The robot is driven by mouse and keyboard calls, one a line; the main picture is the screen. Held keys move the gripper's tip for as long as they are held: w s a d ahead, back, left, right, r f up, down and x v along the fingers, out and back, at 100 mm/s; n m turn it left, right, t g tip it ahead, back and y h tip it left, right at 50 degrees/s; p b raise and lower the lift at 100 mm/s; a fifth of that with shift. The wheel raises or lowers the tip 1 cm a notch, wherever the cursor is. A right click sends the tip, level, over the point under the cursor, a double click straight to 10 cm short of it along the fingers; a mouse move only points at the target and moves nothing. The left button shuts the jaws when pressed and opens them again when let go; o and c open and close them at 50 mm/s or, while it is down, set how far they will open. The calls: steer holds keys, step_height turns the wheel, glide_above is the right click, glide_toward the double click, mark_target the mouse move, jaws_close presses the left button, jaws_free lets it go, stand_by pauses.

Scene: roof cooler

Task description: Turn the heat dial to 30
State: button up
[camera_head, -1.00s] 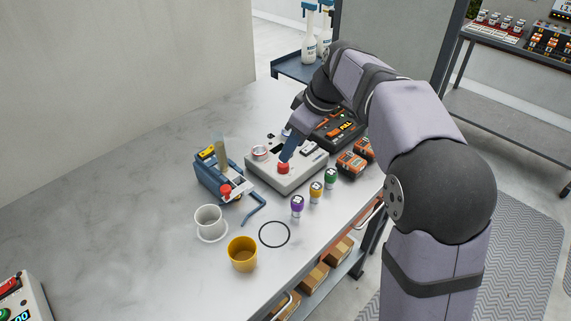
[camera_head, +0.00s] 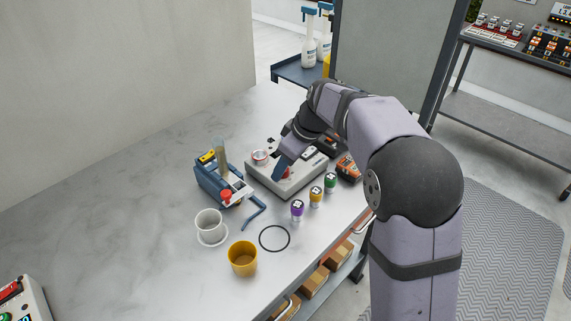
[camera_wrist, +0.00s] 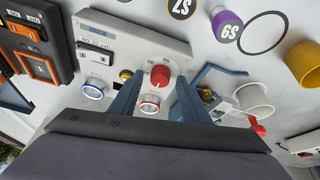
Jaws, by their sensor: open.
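A light grey control box (camera_head: 262,178) stands on the workbench. Its red dial (camera_wrist: 160,75) has a white pointer line and small printed numbers around it, too small to read surely. In the head view the dial (camera_head: 287,173) is partly hidden by my gripper. My gripper (camera_wrist: 159,80) is open and points down over the box. In the wrist view its two blue fingers stand on either side of the dial, apparently with gaps. I cannot tell how far down they reach. A red-ringed round part (camera_wrist: 150,104) and a blue-ringed one (camera_wrist: 94,88) sit on the same panel.
A blue tool with a red knob (camera_head: 222,186) stands close left of the box. Purple (camera_head: 297,208), yellow and green capped pieces stand in front. A white cup (camera_head: 209,224), yellow cup (camera_head: 242,259) and black ring (camera_head: 274,238) lie nearer.

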steer(key=shift+c, duration=0.5)
steer(key=c, duration=0.9)
steer(key=shift+m, duration=0.3)
steer(key=m, duration=0.1)
steer(key=m+t+h+p, duration=0.1)
steer(key=m, duration=0.1)
steer(key=m+h+p, duration=0.1)
steer(key=m, duration=0.1)
steer(key=shift+s+a+r, duration=0.1)
steer(key=shift+a+r, duration=0.05)
steer(key=shift+a, duration=0.1)
steer(key=m+h, duration=0.1)
steer(key=m, duration=0.2)
steer(key=m+h, duration=0.1)
steer(key=m, duration=0.1)
steer(key=shift+a+m+t+p, duration=0.1)
steer(key=shift+m+t+p, duration=0.2)
steer(key=shift+m+p, duration=0.1)
